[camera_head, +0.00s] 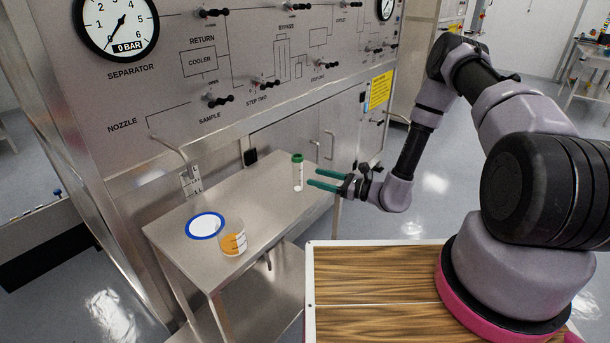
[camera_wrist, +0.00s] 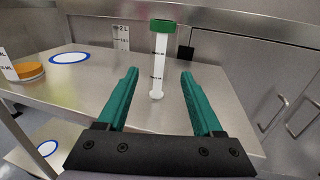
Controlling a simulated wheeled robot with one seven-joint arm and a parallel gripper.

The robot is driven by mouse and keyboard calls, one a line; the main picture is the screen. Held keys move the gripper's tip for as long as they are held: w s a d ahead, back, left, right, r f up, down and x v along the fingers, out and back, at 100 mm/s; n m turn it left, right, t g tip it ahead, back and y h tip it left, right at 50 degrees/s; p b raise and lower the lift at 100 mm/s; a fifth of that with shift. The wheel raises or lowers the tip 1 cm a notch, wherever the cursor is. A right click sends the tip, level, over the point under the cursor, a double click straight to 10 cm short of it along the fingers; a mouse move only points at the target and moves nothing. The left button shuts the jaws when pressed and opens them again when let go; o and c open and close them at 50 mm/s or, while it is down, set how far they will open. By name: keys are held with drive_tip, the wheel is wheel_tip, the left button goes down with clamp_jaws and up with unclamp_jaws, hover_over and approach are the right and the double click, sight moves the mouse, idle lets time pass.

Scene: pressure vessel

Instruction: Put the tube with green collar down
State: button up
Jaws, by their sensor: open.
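The tube with green collar (camera_head: 297,173) stands upright on the steel table (camera_head: 268,205), near its right end. In the wrist view the tube (camera_wrist: 159,72) has a green top, a clear body with dark marks and a white foot on the table. My gripper (camera_head: 310,178) is open and empty, its green fingers pointing at the tube. In the wrist view the tube appears between and just beyond the fingertips (camera_wrist: 158,75), apparently not touched by them.
A blue-rimmed white disc (camera_head: 206,226) and a beaker of orange liquid (camera_head: 232,240) are on the table's left part. The vessel panel (camera_head: 180,90) with valves rises behind, and a nozzle pipe (camera_head: 168,143) juts out over the back edge. The table's middle is clear.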

drive_tip(key=v, duration=0.4)
drive_tip(key=s+d+r+n+g+h, duration=0.1)
drive_tip(key=s+r+n+g, duration=0.2)
drive_tip(key=r, duration=0.5)
drive_tip(key=s+r+n+g+h, duration=0.25)
drive_tip(key=r+n, duration=0.35)
drive_tip(key=r, duration=0.3)
drive_tip(key=s+d+r+n+g+h, duration=0.15)
drive_tip(key=r+n+g, duration=0.25)
drive_tip(key=r, duration=0.4)
drive_tip(key=s+d+r+n+t+h, duration=0.3)
drive_tip(key=s+d+r, duration=0.4)
drive_tip(key=r, duration=0.3)
drive_tip(key=s+d+r+n+t+h, duration=0.2)
drive_tip(key=s+d+r+t+h, duration=0.4)
drive_tip(key=r, duration=0.4)
drive_tip(key=shift+s+d+r+n, duration=0.4)
drive_tip(key=shift+s+d, duration=0.1)
drive_tip(key=shift+s, duration=0.5)
drive_tip(key=shift+a, duration=0.1)
